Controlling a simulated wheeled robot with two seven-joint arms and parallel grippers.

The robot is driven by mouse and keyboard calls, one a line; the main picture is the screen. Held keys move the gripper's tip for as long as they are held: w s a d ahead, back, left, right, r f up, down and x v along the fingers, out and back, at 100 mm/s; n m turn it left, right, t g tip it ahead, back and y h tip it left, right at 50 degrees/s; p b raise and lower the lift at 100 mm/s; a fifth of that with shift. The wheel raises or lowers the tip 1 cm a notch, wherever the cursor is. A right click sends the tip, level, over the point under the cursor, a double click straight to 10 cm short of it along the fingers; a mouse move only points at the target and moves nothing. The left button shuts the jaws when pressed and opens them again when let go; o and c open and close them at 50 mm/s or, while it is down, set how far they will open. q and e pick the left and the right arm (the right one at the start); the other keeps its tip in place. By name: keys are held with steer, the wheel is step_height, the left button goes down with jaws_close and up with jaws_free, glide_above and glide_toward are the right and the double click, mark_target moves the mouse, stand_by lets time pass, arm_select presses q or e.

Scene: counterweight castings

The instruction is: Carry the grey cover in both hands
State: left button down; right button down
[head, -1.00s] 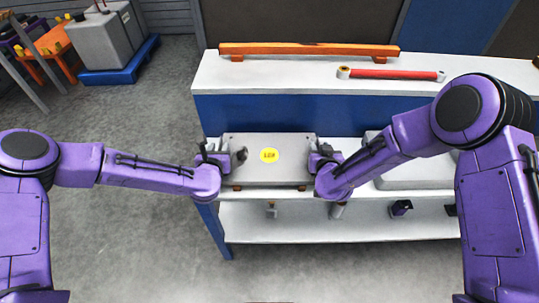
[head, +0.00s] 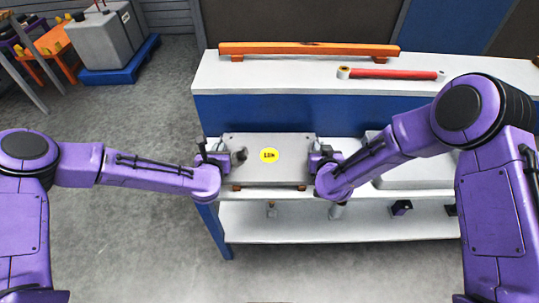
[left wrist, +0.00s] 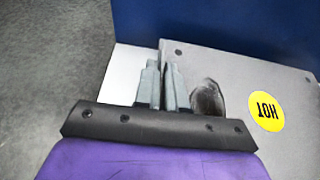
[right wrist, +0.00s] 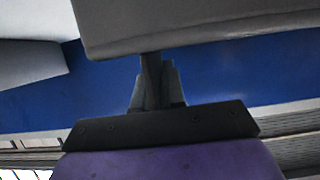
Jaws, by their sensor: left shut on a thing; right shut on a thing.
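The grey cover (head: 262,174) is a flat grey plate with a yellow round label marked HOT, seen over the white lower worktop. A dark smudge marks its left part. My left gripper (head: 222,158) is shut on its left edge; in the left wrist view the fingers (left wrist: 162,85) close together at that edge beside the smudge. My right gripper (head: 318,158) is shut at its right edge; in the right wrist view the fingers (right wrist: 157,82) meet the cover's side (right wrist: 190,30). Small orange-brown blocks show under its front edge. I cannot tell whether it rests on them.
A raised white shelf (head: 290,77) behind holds an orange bar (head: 310,49) and a red rod (head: 395,74). Another grey plate (head: 415,178) lies to the right, partly behind my right arm. A lower shelf (head: 300,222) holds small parts. Open floor (head: 130,240) lies left.

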arm_select(q)
steer(key=shift+r, duration=0.1)
arm_select(e)
steer(key=shift+r, duration=0.1)
stand_by(0.7)
